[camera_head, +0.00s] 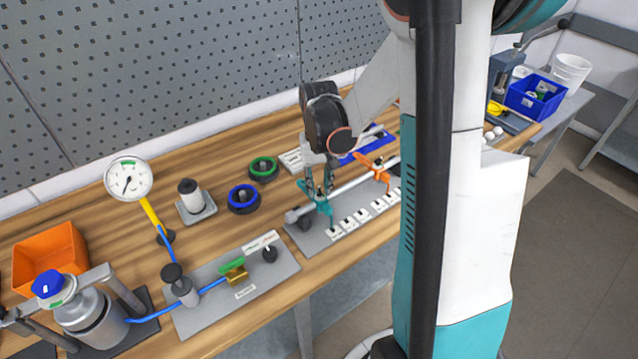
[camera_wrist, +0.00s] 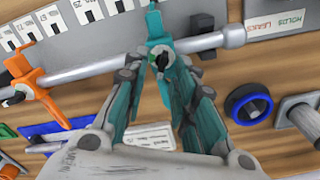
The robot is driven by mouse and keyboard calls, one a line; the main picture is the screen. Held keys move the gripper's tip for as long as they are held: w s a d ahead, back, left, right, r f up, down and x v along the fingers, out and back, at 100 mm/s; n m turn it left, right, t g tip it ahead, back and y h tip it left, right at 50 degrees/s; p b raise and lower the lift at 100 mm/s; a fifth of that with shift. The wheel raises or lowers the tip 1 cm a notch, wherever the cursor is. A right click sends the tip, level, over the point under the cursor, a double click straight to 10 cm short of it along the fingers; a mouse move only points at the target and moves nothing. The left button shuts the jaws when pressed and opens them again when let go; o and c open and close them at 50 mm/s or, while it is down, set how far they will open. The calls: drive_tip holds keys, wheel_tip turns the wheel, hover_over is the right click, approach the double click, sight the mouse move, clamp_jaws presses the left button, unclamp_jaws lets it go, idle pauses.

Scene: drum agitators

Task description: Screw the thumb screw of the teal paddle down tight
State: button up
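The teal paddle (camera_head: 324,207) sits on the grey horizontal shaft (camera_head: 350,186), near its left end in the head view. In the wrist view the teal paddle (camera_wrist: 155,25) hangs from its hub, and its dark thumb screw (camera_wrist: 161,60) faces the camera at the middle top. My gripper (camera_head: 318,186) points down over the teal paddle's hub. In the wrist view the fingers of my gripper (camera_wrist: 160,72) stand apart on the two sides of the thumb screw, with a gap between them. Contact with the screw cannot be told. In the head view the screw is mostly hidden by the fingers.
An orange paddle (camera_head: 378,170) is farther along the shaft; it also shows in the wrist view (camera_wrist: 38,85). White labelled tabs (camera_head: 362,215) line the plate below. Green (camera_head: 263,168) and blue (camera_head: 243,199) rings lie on the bench. A gauge (camera_head: 129,179) stands left.

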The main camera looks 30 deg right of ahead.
clamp_jaws()
drive_tip(key=shift+m, duration=0.3)
drive_tip(key=m, duration=0.2)
drive_tip(key=m+b, duration=0.1)
drive_tip(key=m, duration=0.2)
drive_tip(key=shift+s+d+m, duration=0.2)
drive_tip(key=shift+m, duration=0.1)
drive_tip(key=m, duration=0.3)
drive_tip(key=shift+s+d+m+b, duration=0.1)
drive_tip(key=shift+m+b, duration=0.2)
drive_tip(key=shift+b, duration=0.1)
drive_tip(key=shift+s+m, duration=0.1)
drive_tip(key=shift+m, duration=1.5)
unclamp_jaws()
